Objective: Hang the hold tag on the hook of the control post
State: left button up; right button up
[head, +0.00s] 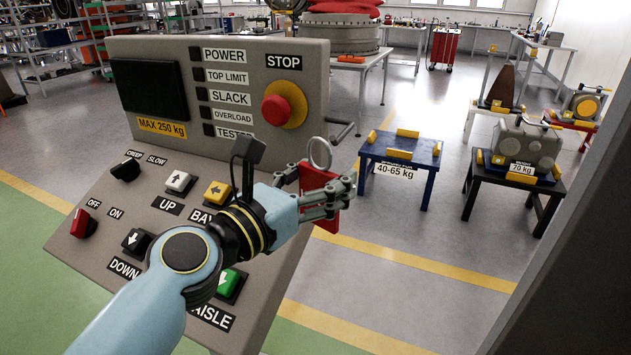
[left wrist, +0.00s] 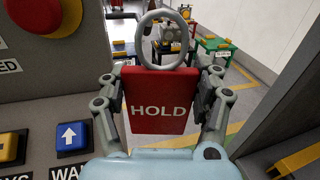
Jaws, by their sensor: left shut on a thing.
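The hold tag (head: 312,180) is a red plate with a metal ring at its top. My left gripper (head: 322,188) is shut on it, with a finger at each side edge. In the left wrist view the tag (left wrist: 160,112) faces me upright, reads HOLD, and its ring stands free above the fingers. The control post (head: 210,110) is a grey panel with buttons. A dark bent rod, seemingly its hook (head: 342,128), sticks out from its right edge, just above and right of the ring in the picture. Whether they touch is unclear; they look apart. My right gripper is not in view.
A blue stand (head: 400,153) and a black stand (head: 511,181) with a grey casing stand behind on the right. The floor between the post and the stands is clear.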

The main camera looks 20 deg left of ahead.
pick_arm(q)
jog(key=shift+w, duration=0.55)
jog(key=w+f+b, duration=0.2)
jog(key=w, duration=0.6)
jog(key=shift+b, duration=0.4)
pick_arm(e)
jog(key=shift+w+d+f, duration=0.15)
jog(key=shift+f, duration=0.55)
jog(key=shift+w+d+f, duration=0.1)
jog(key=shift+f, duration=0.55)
pick_arm(q)
jog(key=shift+d+f, duration=0.1)
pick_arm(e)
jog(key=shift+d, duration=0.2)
pick_arm(q)
jog(key=o, duration=1.3)
jog(key=shift+c, duration=0.2)
